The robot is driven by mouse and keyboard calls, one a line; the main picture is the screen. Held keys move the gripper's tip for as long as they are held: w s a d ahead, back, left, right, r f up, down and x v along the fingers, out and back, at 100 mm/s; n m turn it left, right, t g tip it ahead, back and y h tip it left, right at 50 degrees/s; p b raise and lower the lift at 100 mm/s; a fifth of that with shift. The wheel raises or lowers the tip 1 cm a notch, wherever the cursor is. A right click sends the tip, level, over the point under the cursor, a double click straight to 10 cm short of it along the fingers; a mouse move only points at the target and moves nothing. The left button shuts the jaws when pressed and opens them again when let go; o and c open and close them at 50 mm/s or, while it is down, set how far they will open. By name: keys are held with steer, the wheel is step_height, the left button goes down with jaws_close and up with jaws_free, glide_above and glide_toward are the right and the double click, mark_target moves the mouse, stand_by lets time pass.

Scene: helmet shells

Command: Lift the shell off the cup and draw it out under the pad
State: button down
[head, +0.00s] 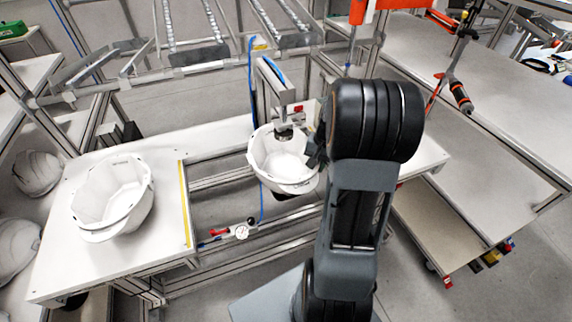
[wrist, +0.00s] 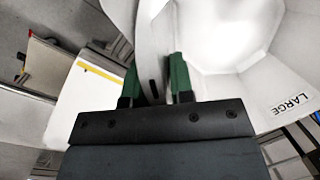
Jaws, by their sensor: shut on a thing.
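A white helmet shell (head: 272,165), open side up, is in the press fixture at the middle of the bench in the head view. My gripper (head: 314,158) is at its right rim, partly hidden by my arm. In the wrist view the green fingers of my gripper (wrist: 154,82) are shut on the wall of the shell (wrist: 225,40), which bears the word LARGE. The dark round pad (head: 284,131) hangs from the press column over the shell's opening. The cup is hidden beneath the shell; I cannot tell whether they touch.
A second white shell (head: 112,192) lies on the left bench top (head: 60,262), beside a yellow strip (head: 184,203). A gauge with a red valve (head: 241,231) sits on the front rail. The press column (head: 262,95) stands behind the held shell.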

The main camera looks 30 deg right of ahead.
steer(key=shift+r, duration=0.2)
steer(key=shift+r+p, duration=0.75)
steer(key=shift+w+r, duration=0.1)
steer(key=shift+r, duration=0.05)
